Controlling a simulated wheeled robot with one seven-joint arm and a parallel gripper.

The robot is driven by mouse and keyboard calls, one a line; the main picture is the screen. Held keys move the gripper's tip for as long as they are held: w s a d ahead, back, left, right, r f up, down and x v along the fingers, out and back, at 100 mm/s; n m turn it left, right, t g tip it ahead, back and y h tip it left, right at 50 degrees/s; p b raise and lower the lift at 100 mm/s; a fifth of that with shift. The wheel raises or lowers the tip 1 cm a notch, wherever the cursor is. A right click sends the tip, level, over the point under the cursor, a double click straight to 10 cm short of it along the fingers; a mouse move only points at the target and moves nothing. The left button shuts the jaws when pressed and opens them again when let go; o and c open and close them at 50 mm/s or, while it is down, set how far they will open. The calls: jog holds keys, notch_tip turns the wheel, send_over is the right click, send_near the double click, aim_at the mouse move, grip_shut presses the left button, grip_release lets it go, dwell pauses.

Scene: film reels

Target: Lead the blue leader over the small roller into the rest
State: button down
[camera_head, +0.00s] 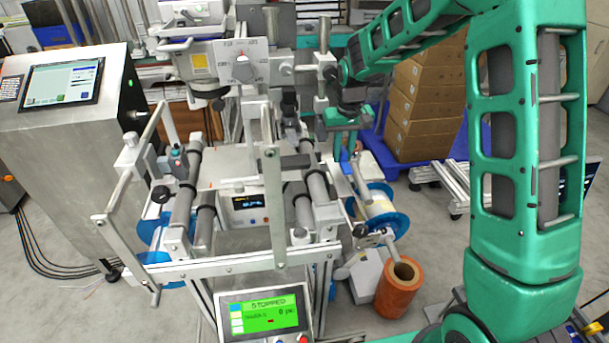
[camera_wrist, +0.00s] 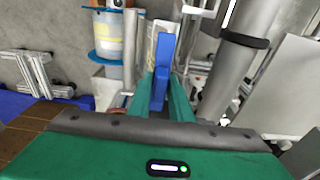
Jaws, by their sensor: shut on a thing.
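My gripper (camera_head: 345,125) is over the right side of the machine, among its rollers. In the wrist view my gripper (camera_wrist: 162,88) has its green fingers shut on the blue leader (camera_wrist: 161,72). The leader is a narrow, upright blue piece standing between the fingers. A small blue bit of the leader (camera_head: 344,156) shows below the gripper in the head view. A slim grey roller (camera_wrist: 130,50), possibly the small roller, stands left of the leader in the wrist view, apart from it. I cannot make out the rest clearly.
A reel with blue flanges and a cream roll (camera_head: 380,206) sits at the machine's right, below my gripper. A thick grey roller (camera_wrist: 236,62) is close on the right in the wrist view. An orange core (camera_head: 398,288) stands on the floor. Boxes (camera_head: 428,100) stand behind.

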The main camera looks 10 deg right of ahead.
send_over(340, 179)
jog(key=shift+f, duration=2.3)
jog(key=shift+f, duration=0.9)
jog(key=c, duration=1.6)
grip_release()
jog(key=shift+s+f, duration=0.1)
jog(key=shift+o, duration=0.4)
jog(key=shift+r, duration=0.5)
jog(key=r, duration=1)
jog(key=shift+s+r, duration=0.1)
jog(key=shift+s, duration=0.3)
